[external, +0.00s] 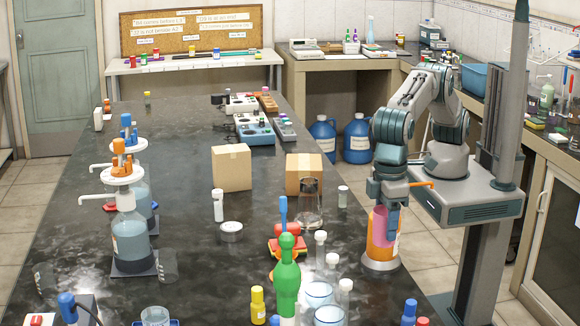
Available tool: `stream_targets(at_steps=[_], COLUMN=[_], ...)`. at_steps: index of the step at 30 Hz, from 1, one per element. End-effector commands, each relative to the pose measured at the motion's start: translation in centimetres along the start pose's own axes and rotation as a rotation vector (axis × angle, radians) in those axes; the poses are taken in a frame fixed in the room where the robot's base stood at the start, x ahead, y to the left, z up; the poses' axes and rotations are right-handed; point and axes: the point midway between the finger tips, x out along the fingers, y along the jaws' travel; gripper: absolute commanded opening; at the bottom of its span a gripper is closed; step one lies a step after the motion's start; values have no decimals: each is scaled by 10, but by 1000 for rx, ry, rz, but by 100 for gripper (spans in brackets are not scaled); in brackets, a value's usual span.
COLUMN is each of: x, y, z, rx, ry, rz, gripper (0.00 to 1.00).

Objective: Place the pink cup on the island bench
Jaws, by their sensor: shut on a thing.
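My gripper (383,207) points down at the right edge of the dark island bench (190,270). It is shut on the pink cup (380,226), which shows as a small pink patch just below the jaws. The rest of the cup is hard to make out against an orange container (381,250) with a pale base at the bench's right edge. I cannot tell whether the cup is in front of the container, touching it or partly inside it, or whether it touches the bench.
A conical flask (309,203), a cardboard box (304,171) and a small vial (342,196) stand left of my gripper. A green bottle (287,280), white-capped tubes and beakers (319,293) crowd the near bench. Bare bench lies left of centre.

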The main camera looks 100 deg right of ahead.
Motion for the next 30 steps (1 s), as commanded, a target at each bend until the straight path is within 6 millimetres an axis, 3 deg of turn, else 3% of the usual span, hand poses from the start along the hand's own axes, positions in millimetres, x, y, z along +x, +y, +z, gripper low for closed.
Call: stream_targets(at_steps=[12, 17, 24, 30], x=[66, 81, 116, 127], y=[0, 0, 0, 0], z=[0, 0, 0, 0], rx=[0, 0, 0, 0], ry=[0, 0, 0, 2], rz=[0, -1, 0, -3], gripper=[28, 28, 28, 28])
